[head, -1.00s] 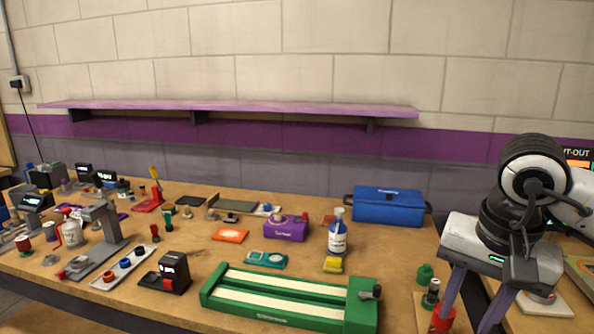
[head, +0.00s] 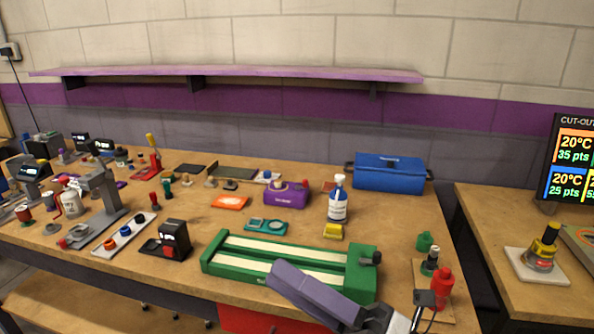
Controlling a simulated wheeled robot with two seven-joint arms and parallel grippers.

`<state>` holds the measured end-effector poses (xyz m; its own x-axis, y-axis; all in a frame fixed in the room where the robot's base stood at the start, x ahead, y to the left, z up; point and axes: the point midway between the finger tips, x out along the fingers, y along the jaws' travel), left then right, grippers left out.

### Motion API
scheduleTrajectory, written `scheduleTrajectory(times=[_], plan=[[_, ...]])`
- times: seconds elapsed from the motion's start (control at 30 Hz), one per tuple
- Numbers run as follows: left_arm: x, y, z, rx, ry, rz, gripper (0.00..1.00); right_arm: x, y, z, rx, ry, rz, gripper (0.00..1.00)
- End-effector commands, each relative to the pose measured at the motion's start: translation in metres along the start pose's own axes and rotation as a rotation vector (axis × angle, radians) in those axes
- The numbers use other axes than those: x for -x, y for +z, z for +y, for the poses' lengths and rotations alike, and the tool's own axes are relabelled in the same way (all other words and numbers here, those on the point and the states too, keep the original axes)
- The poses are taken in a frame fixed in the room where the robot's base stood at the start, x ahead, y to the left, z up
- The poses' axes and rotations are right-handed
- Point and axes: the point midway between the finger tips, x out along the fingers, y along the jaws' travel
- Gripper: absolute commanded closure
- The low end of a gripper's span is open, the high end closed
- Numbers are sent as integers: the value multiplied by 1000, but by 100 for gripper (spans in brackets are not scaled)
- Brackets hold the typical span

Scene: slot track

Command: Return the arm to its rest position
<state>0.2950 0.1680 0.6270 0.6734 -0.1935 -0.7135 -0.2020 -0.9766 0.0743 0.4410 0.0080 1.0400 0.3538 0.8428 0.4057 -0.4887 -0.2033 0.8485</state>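My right gripper (head: 285,275) is low in the head view, in front of the green slotted track (head: 225,268). Its purple-grey finger points left and covers part of the track's front side. The fingers show edge-on, so I cannot tell whether they are apart, and no held object shows. The grey gripper body lies at the bottom edge, with the rest of the arm out of frame. A red bottle (head: 441,288) stands at the bench's right end, just beyond the gripper body. My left gripper is not in view.
Many small tools crowd the bench's left side. A second bench (head: 490,215) with a display screen (head: 574,165) is at right. A gap separates the benches.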

Motion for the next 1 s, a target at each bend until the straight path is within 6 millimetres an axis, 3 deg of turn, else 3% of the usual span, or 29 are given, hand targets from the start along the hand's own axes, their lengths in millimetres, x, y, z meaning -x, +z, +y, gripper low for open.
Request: scheduleTrajectory(times=[0.1, 0.2, 0.33, 0.43, 0.6, 0.7, 0.83, 1.0], plan=[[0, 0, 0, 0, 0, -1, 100, 54, 27, -65, -458, -110, -374, 65], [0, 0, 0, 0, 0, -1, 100, 109, 28, -118, -768, -183, -640, 65], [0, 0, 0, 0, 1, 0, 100, 184, 0, -175, -1101, -260, -943, 65], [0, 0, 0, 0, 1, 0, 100, 240, -37, -208, -1321, -309, -1162, 65], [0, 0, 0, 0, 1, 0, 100, 317, -109, -237, -1608, -368, -1481, 65], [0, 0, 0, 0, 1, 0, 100, 346, -142, -242, -1709, -389, -1609, 65], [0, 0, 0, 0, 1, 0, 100, 363, -164, -244, -1776, -399, -1696, 65], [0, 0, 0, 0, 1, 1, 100, 367, -169, -244, -1790, -402, -1715, 65]])
